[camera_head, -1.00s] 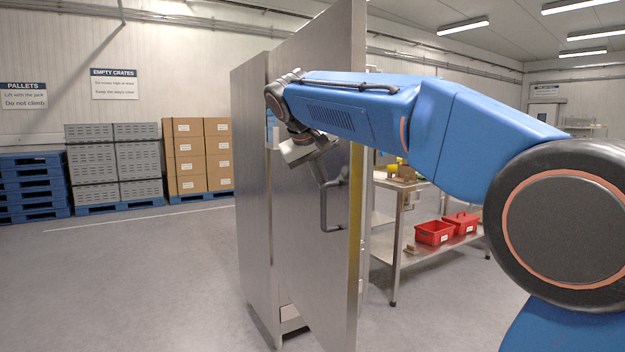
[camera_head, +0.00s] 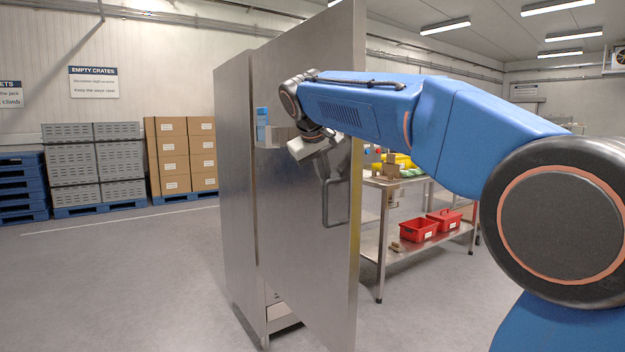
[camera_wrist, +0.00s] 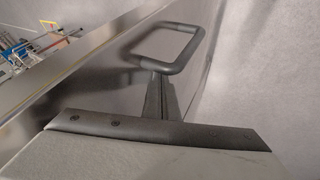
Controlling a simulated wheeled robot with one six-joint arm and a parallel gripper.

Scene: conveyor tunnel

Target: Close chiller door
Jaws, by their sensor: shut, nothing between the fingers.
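The chiller door (camera_head: 305,225) is a tall stainless panel that stands open at an angle to the chiller (camera_head: 238,200), whose side shows on the left. A dark looped handle (camera_head: 336,205) is on the door's face near its right edge; it also shows in the wrist view (camera_wrist: 195,50). My gripper (camera_head: 326,172) is at the door's face, beside the upper part of the handle. In the wrist view my gripper's fingers (camera_wrist: 157,80) are shut and empty, with their tips close to the handle's loop. I cannot tell whether they touch it. Most of the chiller's inside is hidden.
A steel table (camera_head: 385,225) with red bins (camera_head: 418,230) stands behind the door to the right. Grey crates (camera_head: 93,165), cartons (camera_head: 181,155) and blue pallets (camera_head: 22,188) line the back left. Floor on the left is clear.

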